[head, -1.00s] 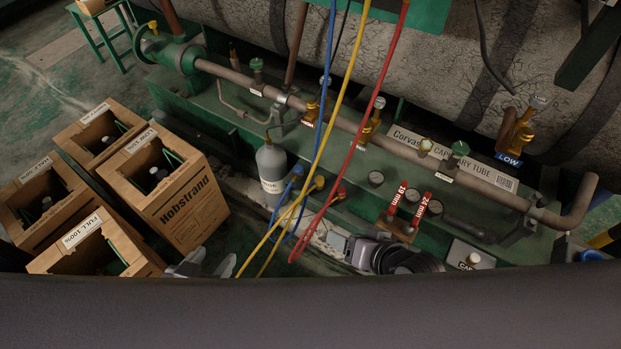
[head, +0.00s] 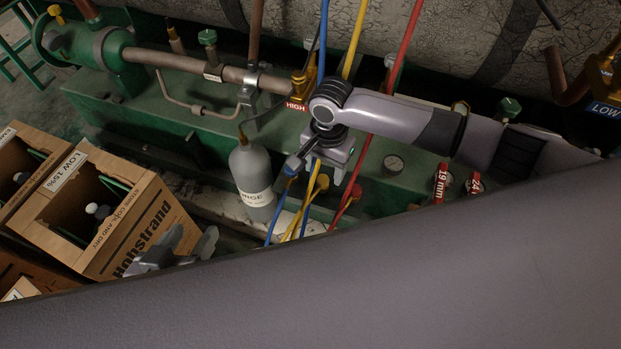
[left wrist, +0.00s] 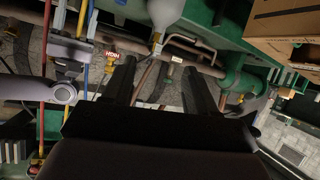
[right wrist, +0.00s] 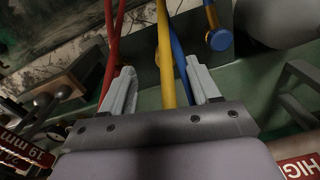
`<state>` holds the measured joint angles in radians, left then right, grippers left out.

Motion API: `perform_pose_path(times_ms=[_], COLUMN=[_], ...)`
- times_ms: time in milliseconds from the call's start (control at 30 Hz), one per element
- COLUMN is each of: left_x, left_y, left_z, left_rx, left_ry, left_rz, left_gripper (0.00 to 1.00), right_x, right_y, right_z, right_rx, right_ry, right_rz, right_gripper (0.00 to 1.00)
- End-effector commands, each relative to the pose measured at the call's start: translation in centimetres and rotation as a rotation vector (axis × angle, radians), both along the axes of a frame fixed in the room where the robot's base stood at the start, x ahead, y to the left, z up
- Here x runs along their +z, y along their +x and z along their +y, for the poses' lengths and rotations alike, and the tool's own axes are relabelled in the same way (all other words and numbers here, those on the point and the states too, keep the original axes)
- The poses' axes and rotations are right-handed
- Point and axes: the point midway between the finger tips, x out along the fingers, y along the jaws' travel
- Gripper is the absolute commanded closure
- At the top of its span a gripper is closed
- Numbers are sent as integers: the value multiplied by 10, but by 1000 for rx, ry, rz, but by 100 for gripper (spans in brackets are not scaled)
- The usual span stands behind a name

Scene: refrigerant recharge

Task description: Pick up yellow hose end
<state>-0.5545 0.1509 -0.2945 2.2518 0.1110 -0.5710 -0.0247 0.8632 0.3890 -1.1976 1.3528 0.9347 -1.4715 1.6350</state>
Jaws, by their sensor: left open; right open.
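The yellow hose (head: 354,40) hangs down past my right arm in the head view, between the blue hose (head: 322,45) and the red hose (head: 405,40). A yellow fitting (head: 322,182) shows just below my right gripper (head: 325,163). In the right wrist view my right gripper (right wrist: 160,70) is open, and the yellow hose (right wrist: 165,50) runs between its fingers without being clamped. The blue hose passes close to the right finger, the red one by the left finger. My left gripper (head: 172,254) is open and empty in front of the cardboard box. The hose's free end cannot be made out.
A grey cylinder (head: 252,180) stands left of the hoses. An open cardboard box (head: 130,240) holding a bottle is at the left. A green frame with pipes and brass valves (head: 302,88) lies behind.

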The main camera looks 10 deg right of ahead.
Motion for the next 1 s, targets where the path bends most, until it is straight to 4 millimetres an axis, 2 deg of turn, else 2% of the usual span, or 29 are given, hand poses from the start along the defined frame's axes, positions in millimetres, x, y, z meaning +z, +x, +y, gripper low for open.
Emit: perform_pose_path(times_ms=[100, 367, 700, 1000], left_x=[-4, -8, -13, -10], left_y=[1, 5, 10, 10], left_z=[-3, -14, -34, -37], left_rx=[-5, -21, -61, -66], left_ry=[-12, -82, -213, -228], left_rz=[-3, -1, 6, 7], left_gripper=[43, 43, 43, 43], right_x=[-6, -29, -69, -71], right_y=[2, 5, 9, 9], right_z=[-5, -4, -1, -1], right_rx=[-22, -22, -21, -21], right_ry=[-20, -18, -18, -17], right_rz=[7, 6, 5, 6], right_gripper=[39, 39, 39, 39])
